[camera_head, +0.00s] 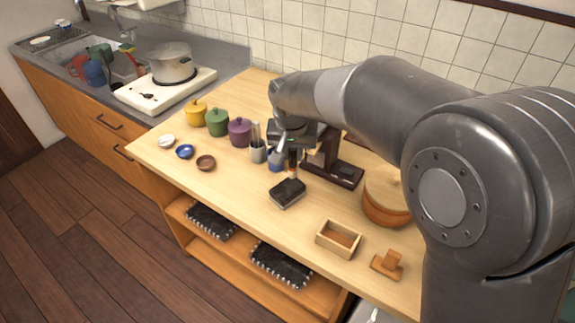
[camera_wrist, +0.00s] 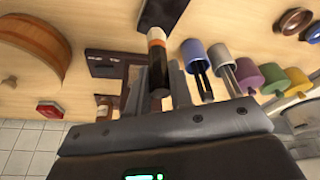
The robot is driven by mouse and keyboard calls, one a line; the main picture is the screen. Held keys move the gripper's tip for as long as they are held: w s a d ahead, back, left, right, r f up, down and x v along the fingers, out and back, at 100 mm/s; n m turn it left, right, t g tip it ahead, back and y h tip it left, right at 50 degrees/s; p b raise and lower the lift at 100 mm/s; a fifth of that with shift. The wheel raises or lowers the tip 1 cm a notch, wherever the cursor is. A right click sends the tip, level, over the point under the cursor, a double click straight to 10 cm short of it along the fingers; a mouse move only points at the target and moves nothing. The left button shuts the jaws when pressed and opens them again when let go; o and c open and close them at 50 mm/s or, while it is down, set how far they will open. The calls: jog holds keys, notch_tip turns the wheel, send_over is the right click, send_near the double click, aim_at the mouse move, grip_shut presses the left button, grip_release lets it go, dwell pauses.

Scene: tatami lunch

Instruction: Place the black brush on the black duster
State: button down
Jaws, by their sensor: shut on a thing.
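My gripper (camera_wrist: 157,88) is shut on the black brush (camera_wrist: 157,62), which shows between the two fingers in the wrist view. The brush has a dark body, an orange-brown band and a pale end. In the head view the brush (camera_head: 292,166) hangs below my gripper (camera_head: 291,147), roughly upright, its top partly hidden by the gripper. The black duster (camera_head: 288,193) is a dark block lying on the counter, just in front of and below the brush. It also shows at the top of the wrist view (camera_wrist: 162,12). The brush appears apart from the duster, though the gap is hard to judge.
A blue cup (camera_head: 277,163) and a grey cup (camera_head: 258,153) holding sticks stand close left of the brush. A dark stand (camera_head: 340,173) and a wooden tub (camera_head: 385,210) are to the right. An open wooden box (camera_head: 338,239) lies in front. The counter left of the duster is clear.

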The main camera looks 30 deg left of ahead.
jog(key=shift+s+a+f, duration=0.1)
jog(key=shift+a+f, duration=0.1)
jog(key=shift+f, duration=0.6)
jog(key=shift+a+f, duration=0.25)
jog(key=shift+f, duration=0.6)
jog(key=shift+s+a+f, duration=0.1)
jog(key=shift+a+f, duration=0.1)
jog(key=shift+f, duration=0.6)
jog(key=shift+f, duration=0.1)
jog(key=c, duration=1.3)
grip_release()
